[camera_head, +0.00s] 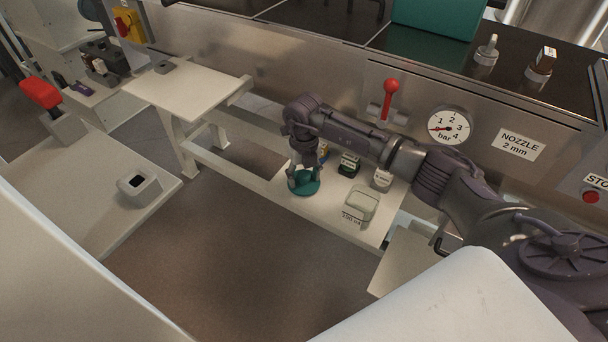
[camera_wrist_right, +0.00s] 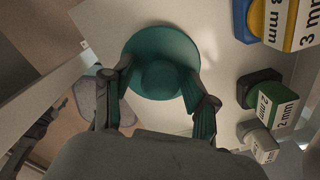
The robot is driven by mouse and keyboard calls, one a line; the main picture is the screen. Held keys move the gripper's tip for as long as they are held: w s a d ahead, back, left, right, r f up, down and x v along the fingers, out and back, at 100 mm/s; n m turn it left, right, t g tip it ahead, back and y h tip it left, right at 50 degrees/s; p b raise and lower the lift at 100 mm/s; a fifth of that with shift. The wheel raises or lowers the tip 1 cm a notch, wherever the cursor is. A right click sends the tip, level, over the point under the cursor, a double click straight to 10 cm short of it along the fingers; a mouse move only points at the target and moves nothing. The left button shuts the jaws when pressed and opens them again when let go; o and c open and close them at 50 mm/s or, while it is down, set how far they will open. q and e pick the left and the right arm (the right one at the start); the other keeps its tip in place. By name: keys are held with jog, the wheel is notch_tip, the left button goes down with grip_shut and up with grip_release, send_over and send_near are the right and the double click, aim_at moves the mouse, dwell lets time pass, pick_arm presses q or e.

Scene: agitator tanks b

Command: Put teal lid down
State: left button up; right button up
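The teal lid (camera_head: 311,189) is a round disc with a raised knob at its centre, at the left end of a low white shelf (camera_head: 330,216). It also shows in the right wrist view (camera_wrist_right: 160,42). It looks flat on the shelf, though any small gap beneath is hard to see. My right gripper (camera_head: 304,178) points down over the lid. Its two fingers (camera_wrist_right: 158,82) stand spread on either side of the knob, with a visible gap at least on the left. My left gripper is not in view.
A clear, open-looking glass container (camera_head: 362,204) stands on the shelf right of the lid. Several labelled nozzle blocks stand behind, including a green one (camera_head: 348,165) and a white one (camera_head: 382,179). A steel panel with a red lever (camera_head: 391,90) and gauge (camera_head: 450,126) rises behind.

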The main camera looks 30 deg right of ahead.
aim_at(304, 174)
jog(key=shift+r, duration=0.1)
notch_tip(304, 174, up, 12)
jog(key=b, duration=0.1)
dwell(0.5)
